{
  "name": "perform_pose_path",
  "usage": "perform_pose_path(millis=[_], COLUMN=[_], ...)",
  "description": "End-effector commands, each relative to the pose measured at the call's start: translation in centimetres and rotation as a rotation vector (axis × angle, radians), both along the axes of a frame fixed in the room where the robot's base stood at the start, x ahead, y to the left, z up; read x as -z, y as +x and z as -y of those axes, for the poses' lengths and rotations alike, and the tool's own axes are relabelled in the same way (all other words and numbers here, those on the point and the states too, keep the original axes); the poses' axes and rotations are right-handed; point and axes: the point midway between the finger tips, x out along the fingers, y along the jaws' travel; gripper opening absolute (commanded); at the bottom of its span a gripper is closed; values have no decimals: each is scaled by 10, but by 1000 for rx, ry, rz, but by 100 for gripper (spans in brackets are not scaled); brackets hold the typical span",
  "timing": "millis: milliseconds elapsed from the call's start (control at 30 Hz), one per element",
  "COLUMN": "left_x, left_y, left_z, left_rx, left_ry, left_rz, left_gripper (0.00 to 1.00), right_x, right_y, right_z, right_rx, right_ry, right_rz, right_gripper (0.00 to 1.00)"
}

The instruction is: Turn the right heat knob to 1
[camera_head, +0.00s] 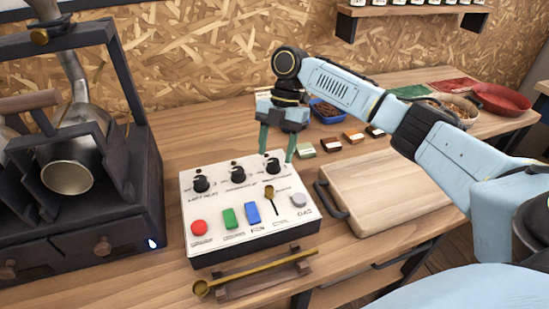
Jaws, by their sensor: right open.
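A white control panel (206,213) sits on the wooden counter. Along its back edge are three black knobs: the left knob (201,184), the middle knob (238,173) and the right knob (273,166). The right knob's scale is too small to read. My right gripper (276,157) is open and points down over the right knob, with one green finger on each side of it. I cannot tell whether the fingers touch the knob. My left gripper is not in view.
The panel also has a red button (198,227), a green button (229,218), a blue button (252,212) and a small brass lever (270,193). A dark roaster (140,175) stands left. A wooden board (385,190) lies right. A brass scoop (260,273) rests in front.

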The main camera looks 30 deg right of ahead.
Motion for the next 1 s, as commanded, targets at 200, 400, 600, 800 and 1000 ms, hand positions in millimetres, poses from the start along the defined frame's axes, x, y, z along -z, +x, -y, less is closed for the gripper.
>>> perform_pose_path(millis=[200, 400, 600, 800, 1000], left_x=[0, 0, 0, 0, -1], left_y=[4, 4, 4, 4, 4], left_z=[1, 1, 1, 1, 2], left_rx=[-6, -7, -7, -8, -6], left_ry=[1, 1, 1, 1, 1], left_rz=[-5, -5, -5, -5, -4], left_gripper=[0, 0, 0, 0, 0], right_x=[19, 21, 21, 21, 21], right_y=[-4, -5, -5, -5, -5], right_z=[-7, -7, -7, -7, -7], right_rx=[1, 1, 1, 1, 3], right_ry=[-1, -1, -1, -1, -1], right_rz=[0, 0, 0, 0, -1], right_gripper=[53, 53, 43, 16, 9])
